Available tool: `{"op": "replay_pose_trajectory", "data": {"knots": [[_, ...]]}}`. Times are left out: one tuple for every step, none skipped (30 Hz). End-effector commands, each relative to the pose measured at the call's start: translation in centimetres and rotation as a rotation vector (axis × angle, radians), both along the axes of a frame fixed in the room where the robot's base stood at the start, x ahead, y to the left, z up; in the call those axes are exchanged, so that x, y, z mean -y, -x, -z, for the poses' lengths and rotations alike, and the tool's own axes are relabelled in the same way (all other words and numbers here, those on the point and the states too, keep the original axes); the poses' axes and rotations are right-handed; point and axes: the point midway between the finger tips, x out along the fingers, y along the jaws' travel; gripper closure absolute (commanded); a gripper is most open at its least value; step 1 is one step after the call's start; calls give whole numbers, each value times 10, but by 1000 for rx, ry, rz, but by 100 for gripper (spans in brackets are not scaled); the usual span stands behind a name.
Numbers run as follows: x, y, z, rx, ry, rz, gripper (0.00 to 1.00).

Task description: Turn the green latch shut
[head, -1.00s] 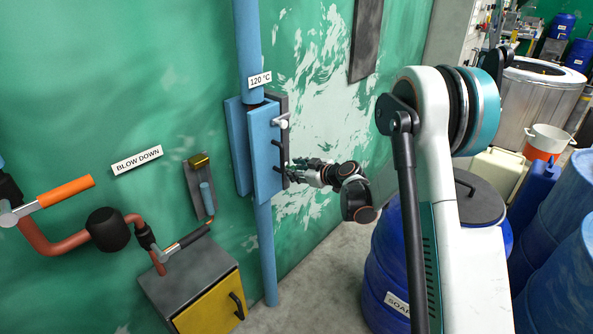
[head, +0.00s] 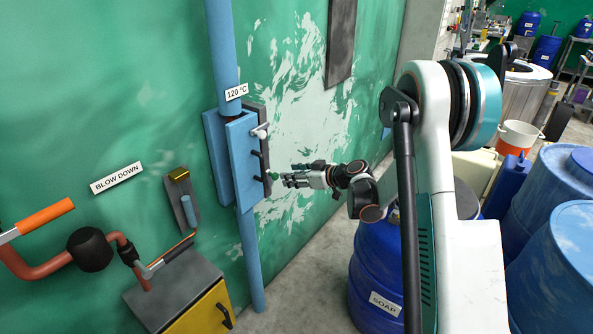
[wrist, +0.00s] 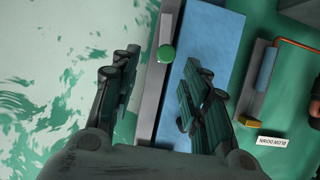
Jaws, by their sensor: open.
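The green latch (wrist: 166,54) shows as a round green knob in the wrist view, at the edge of a blue box (wrist: 208,50). In the head view the latch (head: 273,176) is a tiny green spot at the right edge of the blue box (head: 241,165), on the wall pipe. My gripper (head: 284,175) is open and empty, just right of the latch, its fingers pointing at the box. In the wrist view my gripper (wrist: 160,75) has one finger on each side, with the knob between and beyond the tips. I see no contact.
A white-tipped lever (head: 260,131) and dark handles sit on the box above the latch. A small panel (head: 184,200) and a yellow-doored cabinet (head: 190,300) stand to the left. A blue soap drum (head: 375,270) stands below my arm. The floor between is clear.

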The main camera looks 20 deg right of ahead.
Motion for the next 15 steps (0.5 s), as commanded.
{"op": "replay_pose_trajectory", "data": {"knots": [[6,8,-6,0,0,1,58],[9,12,-8,0,0,1,58],[13,17,-11,0,1,2,58],[16,21,-13,1,1,3,58],[19,25,-15,0,1,2,58],[22,30,-18,0,0,1,58],[26,34,-20,0,0,2,58],[29,39,-22,1,1,3,58],[32,44,-25,0,1,2,58],[35,48,-27,0,0,1,58],[38,52,-29,0,1,2,58],[39,56,-32,-3,1,1,58],[34,57,-36,-13,4,1,58],[31,59,-38,-23,6,2,58],[27,61,-43,-34,10,5,58]]}}
